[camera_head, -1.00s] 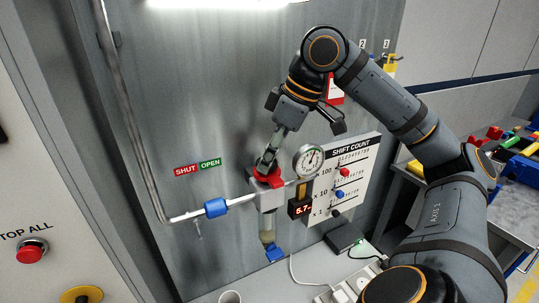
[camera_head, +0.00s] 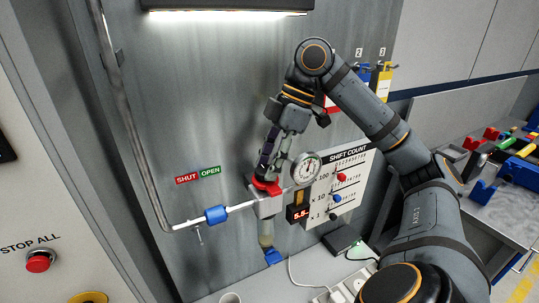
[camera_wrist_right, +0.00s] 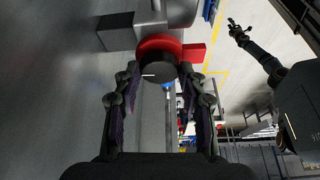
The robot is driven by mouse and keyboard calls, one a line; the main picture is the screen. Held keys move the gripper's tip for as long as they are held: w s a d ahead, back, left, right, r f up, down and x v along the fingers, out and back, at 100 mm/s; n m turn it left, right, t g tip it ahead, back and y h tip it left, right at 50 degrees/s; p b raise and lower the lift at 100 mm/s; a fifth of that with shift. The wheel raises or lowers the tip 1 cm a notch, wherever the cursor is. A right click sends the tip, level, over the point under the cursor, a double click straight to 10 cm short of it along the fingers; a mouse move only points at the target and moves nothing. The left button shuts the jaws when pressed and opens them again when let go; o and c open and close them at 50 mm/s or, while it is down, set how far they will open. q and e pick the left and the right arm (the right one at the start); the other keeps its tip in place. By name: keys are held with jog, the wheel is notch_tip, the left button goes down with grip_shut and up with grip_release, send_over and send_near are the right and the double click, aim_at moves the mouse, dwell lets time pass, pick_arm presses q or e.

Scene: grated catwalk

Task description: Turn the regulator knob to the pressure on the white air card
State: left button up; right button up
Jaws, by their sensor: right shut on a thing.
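The regulator (camera_head: 268,205) sits on the air line, with a red collar (camera_head: 266,187) on top. My right gripper (camera_head: 267,177) is shut on the black knob from above and hides it in the head view. In the right wrist view the knob (camera_wrist_right: 164,75) has a white mark and lies between both fingers, against the red collar. A round white gauge (camera_head: 306,168) is beside the regulator. Below it a red digital display (camera_head: 299,213) reads 5.5. I cannot make out the white air card. My left gripper (camera_wrist_right: 237,31) looks open and empty, far off in the wrist view.
A blue valve handle (camera_head: 215,214) is on the pipe under the SHUT/OPEN label (camera_head: 198,174). A white SHIFT COUNT board (camera_head: 345,160) with coloured pegs stands close right of the gauge. A red STOP ALL button (camera_head: 40,260) is at lower left.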

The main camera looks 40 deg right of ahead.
jog(key=n+p, duration=0.2)
jog(key=n+g+p, duration=0.1)
jog(key=p, duration=0.1)
jog(key=n+g+p, duration=0.1)
jog(key=n+p, duration=0.1)
jog(key=p, duration=0.1)
jog(key=shift+w+r+n, duration=0.2)
jog(key=shift+r+n, duration=0.1)
jog(key=shift+f+n+p, duration=0.25)
jog(key=shift+n+p, duration=0.35)
jog(key=shift+p, duration=0.45)
jog(key=shift+g, duration=0.3)
jog(key=o, duration=1.1)
jog(key=shift+w+d, duration=0.1)
jog(key=shift+o, duration=0.2)
